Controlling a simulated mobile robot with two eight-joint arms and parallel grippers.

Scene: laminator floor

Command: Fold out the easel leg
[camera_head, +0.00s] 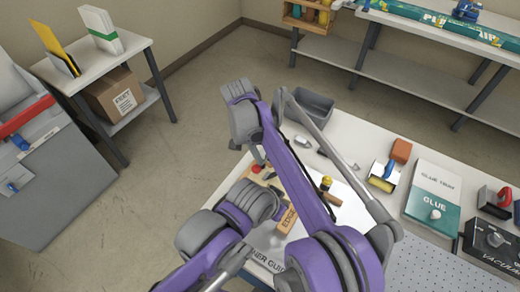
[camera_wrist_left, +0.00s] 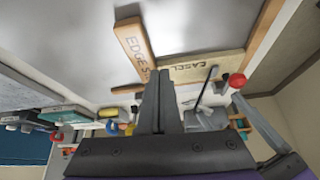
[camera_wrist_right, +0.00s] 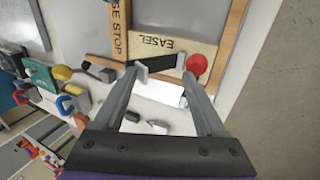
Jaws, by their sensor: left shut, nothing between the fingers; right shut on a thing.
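The tan board marked EASEL (camera_wrist_right: 160,46) shows in the right wrist view inside a wooden frame, and also in the left wrist view (camera_wrist_left: 205,66). A red knob (camera_wrist_right: 197,64) is at its near right corner. My right gripper (camera_wrist_right: 163,67) is at the board's near edge, beside the knob, shut on what looks like the easel leg; the exact contact is unclear. My left gripper (camera_wrist_left: 158,76) is shut and empty, its tips near the joint of the edge stop (camera_wrist_left: 133,46) and the EASEL board. My arm hides part of the work in the head view.
A glue tray (camera_head: 433,194), a brush (camera_head: 391,165) and a vacuum unit (camera_head: 492,243) stand to the right on the white table. A grey bin (camera_head: 314,106) is at its far edge. A small table (camera_head: 95,63) stands apart at left, with floor between.

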